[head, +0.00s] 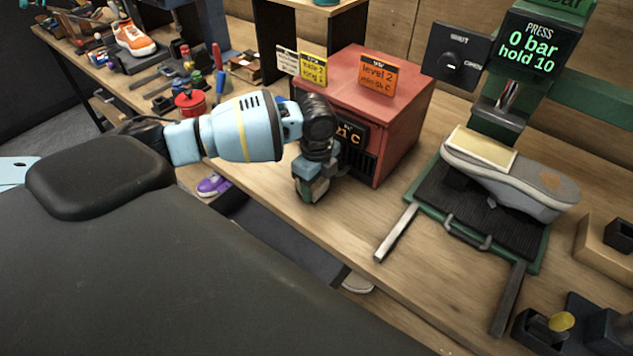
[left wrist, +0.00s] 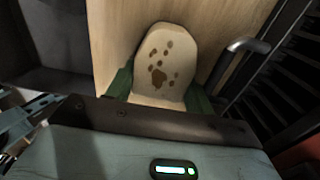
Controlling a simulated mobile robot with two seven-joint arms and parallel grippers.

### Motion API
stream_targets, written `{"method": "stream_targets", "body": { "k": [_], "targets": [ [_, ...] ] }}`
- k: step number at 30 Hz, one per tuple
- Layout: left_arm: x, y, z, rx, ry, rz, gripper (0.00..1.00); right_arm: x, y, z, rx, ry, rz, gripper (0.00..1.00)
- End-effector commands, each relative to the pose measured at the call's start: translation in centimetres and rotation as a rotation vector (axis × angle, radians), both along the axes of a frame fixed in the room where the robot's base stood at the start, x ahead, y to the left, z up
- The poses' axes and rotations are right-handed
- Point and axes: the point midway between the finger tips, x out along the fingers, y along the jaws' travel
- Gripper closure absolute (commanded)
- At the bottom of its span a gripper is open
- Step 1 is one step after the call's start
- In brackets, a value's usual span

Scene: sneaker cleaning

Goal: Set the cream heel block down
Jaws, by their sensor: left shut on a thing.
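My left gripper (head: 312,187) is over the front part of the wooden bench, in front of the red heater box. In the left wrist view the cream heel block (left wrist: 160,68) sits between its green fingertips, and the gripper is shut on it. The block has a rounded end and several brown spots on its face. In the head view the block is mostly hidden by the gripper. I cannot tell whether it touches the bench. My right gripper is not in view.
The red heater box (head: 408,113) stands just behind the gripper. A grey shoe (head: 520,180) with a cream pad (head: 480,151) on it lies on the press (head: 450,205) at right; its display reads 0 bar. Bare bench (head: 372,215) lies between. Tools crowd the far left.

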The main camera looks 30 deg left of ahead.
Motion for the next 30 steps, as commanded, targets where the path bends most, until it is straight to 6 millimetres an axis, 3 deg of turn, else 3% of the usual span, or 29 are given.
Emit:
{"method": "stream_targets", "body": {
  "k": [1,5,17,30],
  "targets": [
    [0.0,0.0,-0.1,0.000,0.000,0.000,0.44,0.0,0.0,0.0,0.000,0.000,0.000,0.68],
    [0.0,0.0,-0.1,0.000,0.000,0.000,0.27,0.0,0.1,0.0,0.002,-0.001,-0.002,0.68],
    [0.0,0.0,0.7,0.000,-0.001,0.000,0.26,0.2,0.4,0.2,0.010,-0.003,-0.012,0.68],
    [0.1,0.0,8.7,0.000,-0.004,0.001,0.26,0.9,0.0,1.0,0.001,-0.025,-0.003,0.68]
  ]
}}
